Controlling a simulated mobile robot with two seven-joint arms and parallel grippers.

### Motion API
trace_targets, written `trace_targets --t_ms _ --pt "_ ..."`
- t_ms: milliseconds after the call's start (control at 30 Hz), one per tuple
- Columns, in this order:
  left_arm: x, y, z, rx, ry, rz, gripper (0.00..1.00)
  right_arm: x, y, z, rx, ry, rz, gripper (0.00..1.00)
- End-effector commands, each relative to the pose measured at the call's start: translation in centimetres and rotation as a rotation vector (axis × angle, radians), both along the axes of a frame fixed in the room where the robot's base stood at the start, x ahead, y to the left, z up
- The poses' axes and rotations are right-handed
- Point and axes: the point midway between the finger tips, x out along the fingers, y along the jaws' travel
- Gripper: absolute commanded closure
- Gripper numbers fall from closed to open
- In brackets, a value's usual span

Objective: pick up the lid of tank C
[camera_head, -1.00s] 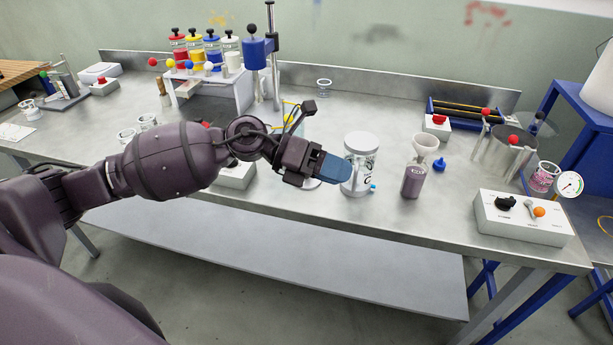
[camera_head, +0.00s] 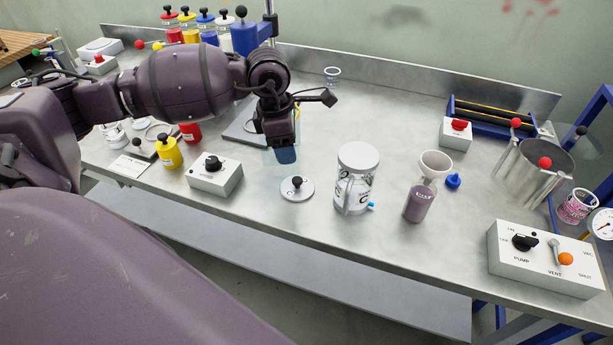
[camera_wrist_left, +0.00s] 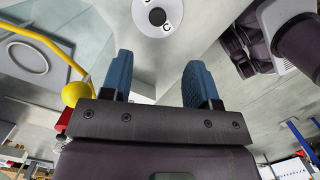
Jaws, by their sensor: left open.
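A flat, pale round lid (camera_head: 297,192) with a black knob lies on the bench, left of the clear tank C (camera_head: 353,196). In the left wrist view the lid (camera_wrist_left: 143,24) is at the top edge, partly cut off, and shows a letter C. Tank C stands upright with a white disc on top. My left gripper (camera_head: 285,155) points down above the bench, just behind and slightly left of the lid, apart from it. In the left wrist view its blue fingers (camera_wrist_left: 159,80) are spread with nothing between them. My right gripper does not show.
A control box (camera_head: 214,176) with a black knob is left of the lid. A purple bottle with a funnel (camera_head: 419,195) stands right of tank C, with a blue stopper (camera_head: 453,181) beside it. A pump box (camera_head: 545,258) sits at the front right. Bench behind tank C is clear.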

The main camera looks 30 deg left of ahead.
Motion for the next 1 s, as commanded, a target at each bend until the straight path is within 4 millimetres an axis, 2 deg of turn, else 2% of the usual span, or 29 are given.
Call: trace_targets --t_ms 100,300,400,667,900,1000 --pt "0.0 -0.2 -1.1 -0.002 0.003 0.000 0.45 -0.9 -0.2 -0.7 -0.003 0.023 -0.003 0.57" --pt "0.4 -0.5 -3.9 -0.004 0.004 0.001 0.45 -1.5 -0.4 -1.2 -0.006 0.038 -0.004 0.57" --pt "0.4 -0.7 -5.1 -0.004 0.004 0.000 0.45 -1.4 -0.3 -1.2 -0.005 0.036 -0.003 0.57" --pt "1.0 -0.9 -6.5 -0.004 0.002 0.000 0.45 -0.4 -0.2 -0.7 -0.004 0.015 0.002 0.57" --pt "1.8 -1.2 -9.7 -0.004 0.004 0.000 0.45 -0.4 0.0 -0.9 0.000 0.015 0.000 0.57" --pt "1.9 -1.3 -10.4 -0.004 0.002 0.000 0.45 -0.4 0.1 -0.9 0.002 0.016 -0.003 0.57"
